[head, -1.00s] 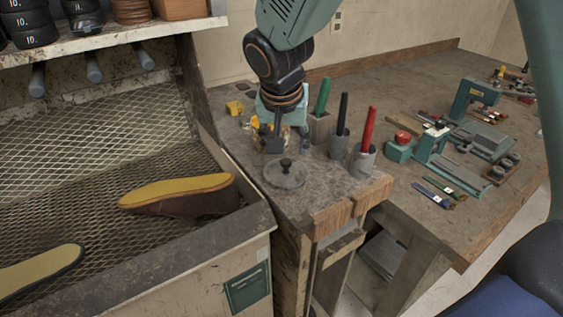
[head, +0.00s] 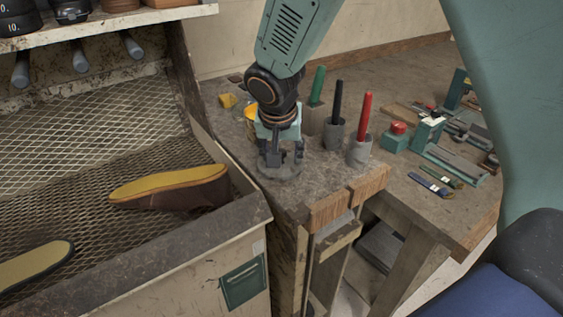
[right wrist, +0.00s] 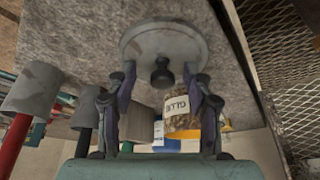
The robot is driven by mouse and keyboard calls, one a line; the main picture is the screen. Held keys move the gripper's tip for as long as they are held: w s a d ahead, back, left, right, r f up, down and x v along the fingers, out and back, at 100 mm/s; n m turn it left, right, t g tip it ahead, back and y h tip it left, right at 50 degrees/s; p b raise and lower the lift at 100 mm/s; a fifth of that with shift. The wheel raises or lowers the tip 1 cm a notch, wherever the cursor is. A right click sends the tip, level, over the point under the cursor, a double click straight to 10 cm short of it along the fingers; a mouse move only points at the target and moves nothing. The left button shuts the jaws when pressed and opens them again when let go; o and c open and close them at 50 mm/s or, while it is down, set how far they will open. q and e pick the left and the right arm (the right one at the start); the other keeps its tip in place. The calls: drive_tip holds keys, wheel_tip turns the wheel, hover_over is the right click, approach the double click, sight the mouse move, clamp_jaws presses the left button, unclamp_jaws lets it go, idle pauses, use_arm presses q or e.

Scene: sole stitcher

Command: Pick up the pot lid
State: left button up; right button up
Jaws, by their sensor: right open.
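The pot lid is a grey disc with a dark knob. In the head view the lid (head: 284,174) lies on the stone-like bench top, partly hidden by my right gripper. In the right wrist view the lid (right wrist: 185,42) is in front of the fingers, and its knob (right wrist: 162,73) shows between them. My right gripper (head: 282,153) is open just above the lid, pointing down. In the right wrist view its fingers (right wrist: 161,76) stand on both sides of the knob with a gap to each. My left gripper is not in view.
Cups with a green, a black and a red tool (head: 365,115) stand right of the gripper. A labelled jar (right wrist: 180,112) is close by in the right wrist view. A mesh tray with a yellow-soled shoe (head: 170,188) is at left.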

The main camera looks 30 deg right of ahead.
drive_tip(key=shift+s+r, duration=0.1)
drive_tip(key=shift+s, duration=0.05)
drive_tip(key=shift+w+a+f, duration=0.15)
drive_tip(key=shift+w+f, duration=0.05)
drive_tip(key=shift+w, duration=0.25)
drive_tip(key=c, duration=0.6)
drive_tip(key=shift+s+r, duration=0.15)
drive_tip(key=shift+s, duration=0.2)
drive_tip(key=c, duration=0.4)
drive_tip(key=shift+w, duration=0.3)
clamp_jaws()
